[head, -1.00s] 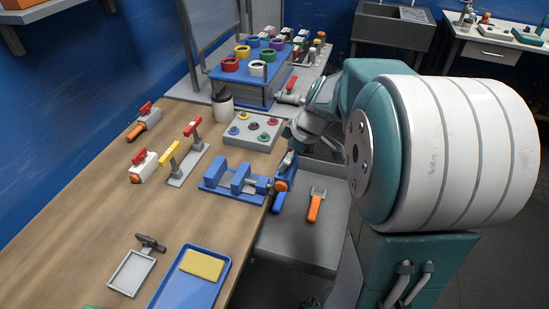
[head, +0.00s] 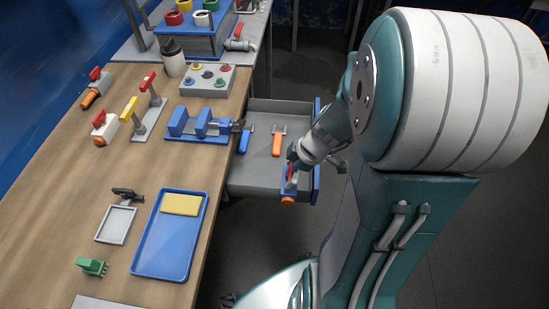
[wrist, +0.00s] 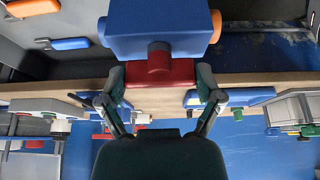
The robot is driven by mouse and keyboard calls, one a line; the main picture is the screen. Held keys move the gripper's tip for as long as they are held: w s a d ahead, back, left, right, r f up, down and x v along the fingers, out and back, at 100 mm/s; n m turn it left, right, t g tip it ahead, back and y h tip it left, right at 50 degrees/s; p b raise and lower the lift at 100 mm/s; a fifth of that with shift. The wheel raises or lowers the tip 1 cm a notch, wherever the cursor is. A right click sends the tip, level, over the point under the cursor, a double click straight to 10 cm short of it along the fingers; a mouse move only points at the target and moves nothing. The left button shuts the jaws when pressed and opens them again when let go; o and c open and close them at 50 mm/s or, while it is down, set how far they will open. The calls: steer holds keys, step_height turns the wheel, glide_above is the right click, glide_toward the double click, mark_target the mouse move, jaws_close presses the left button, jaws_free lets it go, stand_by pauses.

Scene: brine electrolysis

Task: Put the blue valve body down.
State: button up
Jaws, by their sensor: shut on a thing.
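My gripper (head: 292,162) is shut on the red handle (wrist: 158,82) of the blue valve body, with one finger on each side of it. The blue valve body (wrist: 155,32) shows large in the wrist view, with an orange end (wrist: 215,26) on the right. In the head view the blue valve body (head: 289,190) is at the front right part of the open grey drawer (head: 258,178), near its blue front, partly hidden by my gripper. I cannot tell whether it touches the drawer.
The drawer holds an orange-handled wrench (head: 277,143) and a blue-handled tool (head: 246,138). The wooden table (head: 60,190) at left bears a blue vise (head: 195,125), a blue tray (head: 148,240) with a yellow block (head: 181,204) and several valves. The drawer's front middle has bare floor.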

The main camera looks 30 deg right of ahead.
steer(key=shift+w+d+f, duration=0.5)
steer(key=shift+w+f, duration=1.45)
steer(key=shift+f, duration=0.1)
steer(key=shift+w+d+f, duration=0.45)
steer(key=shift+w+f, duration=1.55)
steer(key=shift+w+d+f, duration=0.5)
steer(key=shift+w+f, duration=1.45)
steer(key=shift+f, duration=0.1)
steer(key=shift+f, duration=0.1)
steer(key=o, duration=1.1)
